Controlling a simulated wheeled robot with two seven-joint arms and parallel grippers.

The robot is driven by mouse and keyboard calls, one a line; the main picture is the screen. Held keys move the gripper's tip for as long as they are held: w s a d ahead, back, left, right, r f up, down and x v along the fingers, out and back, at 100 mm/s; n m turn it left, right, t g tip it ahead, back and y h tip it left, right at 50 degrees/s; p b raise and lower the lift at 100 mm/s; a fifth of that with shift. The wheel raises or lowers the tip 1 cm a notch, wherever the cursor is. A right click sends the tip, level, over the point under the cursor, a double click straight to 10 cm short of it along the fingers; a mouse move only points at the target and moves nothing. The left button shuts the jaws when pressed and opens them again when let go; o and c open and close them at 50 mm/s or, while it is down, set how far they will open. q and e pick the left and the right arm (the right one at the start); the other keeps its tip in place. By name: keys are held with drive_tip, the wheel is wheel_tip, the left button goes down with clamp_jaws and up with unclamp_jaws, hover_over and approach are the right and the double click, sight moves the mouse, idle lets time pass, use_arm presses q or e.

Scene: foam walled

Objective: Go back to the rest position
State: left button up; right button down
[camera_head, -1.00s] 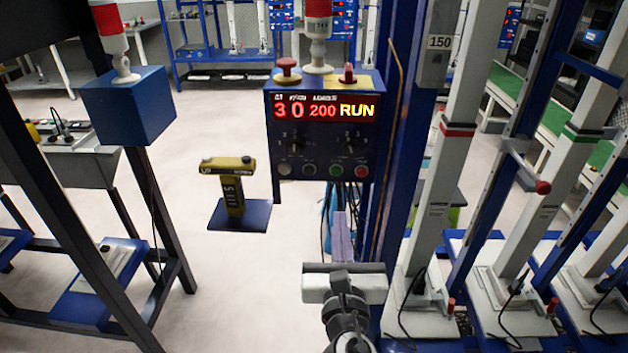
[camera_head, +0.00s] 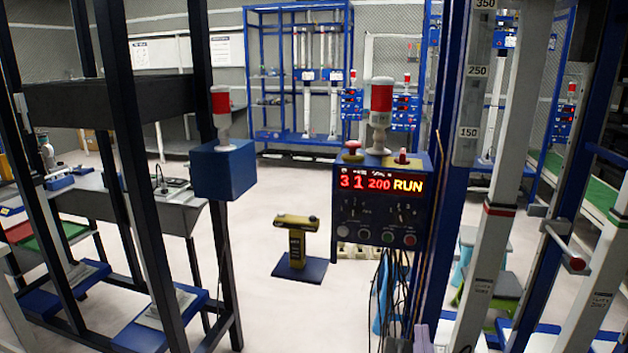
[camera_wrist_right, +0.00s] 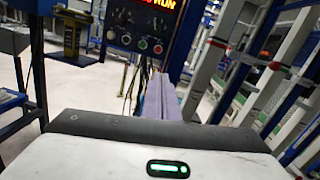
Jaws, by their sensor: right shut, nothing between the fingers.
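My right gripper (camera_head: 421,338) shows only as its pale purple fingers at the bottom edge of the head view, below the control box. In the right wrist view the purple fingers (camera_wrist_right: 162,100) are together, with nothing between them, and point away past the white wrist housing. The fingers are in front of hanging cables and a blue post, and I cannot tell how close they are to these. My left gripper is in neither view.
The control box (camera_head: 380,205) reads "31 200 RUN" and carries a red beacon (camera_head: 381,97). A blue post (camera_head: 445,190) and white columns (camera_head: 492,215) stand at right. A yellow-black stand (camera_head: 297,245) and dark rack (camera_head: 150,190) are left. Open floor lies between.

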drive_tip(key=d+n+t+y, duration=0.1)
drive_tip(key=d+n, duration=0.4)
drive_tip(key=d, duration=0.5)
drive_tip(key=s+d+f+m+g+y, duration=0.1)
drive_tip(key=s+f+m+g, duration=0.4)
drive_tip(key=f+m, duration=0.4)
drive_tip(key=s+d+f+m+g+y, duration=0.1)
drive_tip(key=s+f+m+g, duration=0.1)
drive_tip(key=s+f+m, duration=0.7)
drive_tip(key=s+a+f+m+g+y, duration=0.1)
drive_tip(key=s+f+m+g+y, duration=0.3)
drive_tip(key=s+f+m, duration=0.9)
drive_tip(key=w+a+r+m, duration=0.2)
drive_tip(key=a+m, duration=0.5)
drive_tip(key=a, duration=0.6)
drive_tip(key=shift+w+r, duration=0.15)
drive_tip(key=shift+r, duration=0.25)
idle(2.2)
